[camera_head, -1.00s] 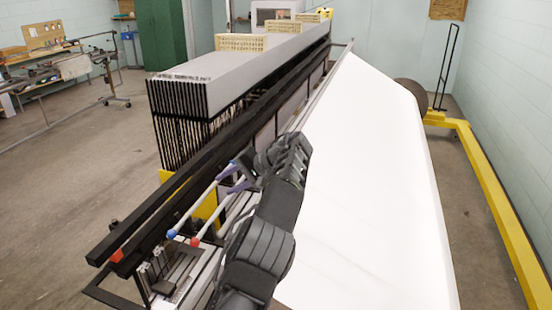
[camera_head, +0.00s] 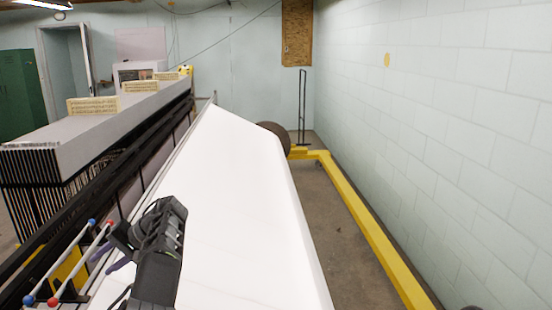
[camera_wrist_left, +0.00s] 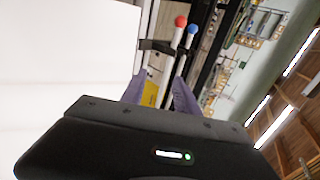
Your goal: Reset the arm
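My left gripper (camera_head: 108,258) is near the bottom left of the head view, beside the loom's edge, over the border of the white sheet (camera_head: 220,220). Its purple fingers also show in the left wrist view (camera_wrist_left: 168,95), spread apart with nothing visibly gripped. Two thin white rods lie just left of it in the head view, one with a red ball end (camera_head: 53,301) and one with a blue ball end (camera_head: 29,300). In the wrist view the rods pass behind the gap between the fingers; I cannot tell whether they touch. My right gripper is not in view.
The loom's black rails (camera_head: 100,175) and grey-topped frame stack (camera_head: 75,140) run along the left. A yellow floor beam (camera_head: 370,220) runs along the right, near the pale block wall (camera_head: 450,120). Bare floor (camera_head: 335,205) lies between sheet and beam.

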